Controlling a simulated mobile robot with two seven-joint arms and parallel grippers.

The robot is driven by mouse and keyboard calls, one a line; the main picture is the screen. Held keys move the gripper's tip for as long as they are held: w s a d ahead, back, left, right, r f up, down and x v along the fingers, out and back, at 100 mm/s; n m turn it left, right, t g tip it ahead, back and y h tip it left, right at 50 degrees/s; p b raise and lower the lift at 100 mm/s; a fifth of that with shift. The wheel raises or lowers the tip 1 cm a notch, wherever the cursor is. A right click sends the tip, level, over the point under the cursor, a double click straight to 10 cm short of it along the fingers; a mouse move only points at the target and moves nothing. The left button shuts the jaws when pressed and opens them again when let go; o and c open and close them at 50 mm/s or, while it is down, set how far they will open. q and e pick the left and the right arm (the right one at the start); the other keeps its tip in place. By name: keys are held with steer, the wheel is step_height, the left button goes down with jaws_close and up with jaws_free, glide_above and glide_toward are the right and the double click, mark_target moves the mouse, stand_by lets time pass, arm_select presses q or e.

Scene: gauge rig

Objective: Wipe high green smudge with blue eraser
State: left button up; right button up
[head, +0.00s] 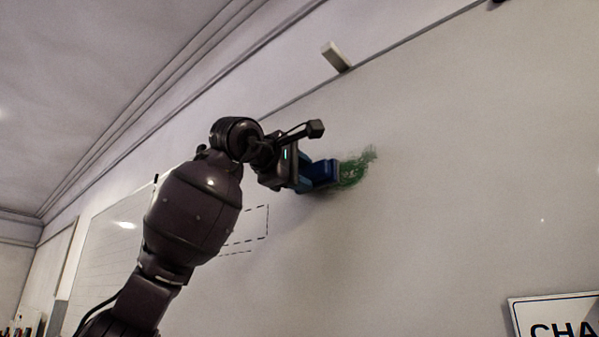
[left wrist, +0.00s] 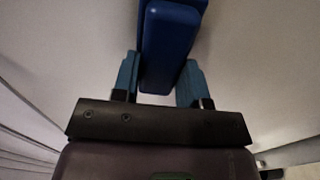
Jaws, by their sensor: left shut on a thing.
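The green smudge (head: 357,167) is on the whiteboard (head: 440,190), high up near the middle of the head view. My left gripper (head: 312,176) is shut on the blue eraser (head: 325,173), which is at the smudge's left edge and covers part of that area. I cannot tell for sure whether the eraser touches the board. In the left wrist view, the blue eraser (left wrist: 168,45) sits between the two blue fingers of my left gripper (left wrist: 160,75). The smudge is not visible in the left wrist view. My right gripper is not in view.
A light-coloured block (head: 336,57) is at the board's top edge, above the smudge. A dashed outline (head: 250,225) is drawn on the board behind my left arm. A sign with black letters (head: 555,315) is at the lower right. The board right of the smudge is clear.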

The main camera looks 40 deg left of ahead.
mark_target(316, 168)
arm_select(q)
steer(key=shift+w, duration=0.65)
steer(key=shift+d, duration=0.2)
steer(key=shift+s+d, duration=0.15)
steer(key=shift+d, duration=0.65)
steer(key=shift+s+d, duration=0.1)
steer(key=shift+d, duration=0.65)
steer(key=shift+s+d, duration=0.15)
steer(key=shift+d, duration=2.45)
steer(key=shift+s+d, duration=0.15)
steer(key=shift+d, duration=2.45)
steer(key=shift+w+a, duration=0.15)
steer(key=shift+a, duration=1.75)
steer(key=shift+a, duration=0.1)
steer(key=shift+w+a, duration=0.2)
steer(key=shift+a, duration=2.3)
steer(key=shift+w+a, duration=0.2)
steer(key=shift+a, duration=2.25)
steer(key=shift+r, duration=0.4)
steer(key=shift+s+d, duration=0.15)
steer(key=shift+d, duration=1.7)
steer(key=shift+s+d, duration=0.15)
steer(key=shift+d, duration=1.65)
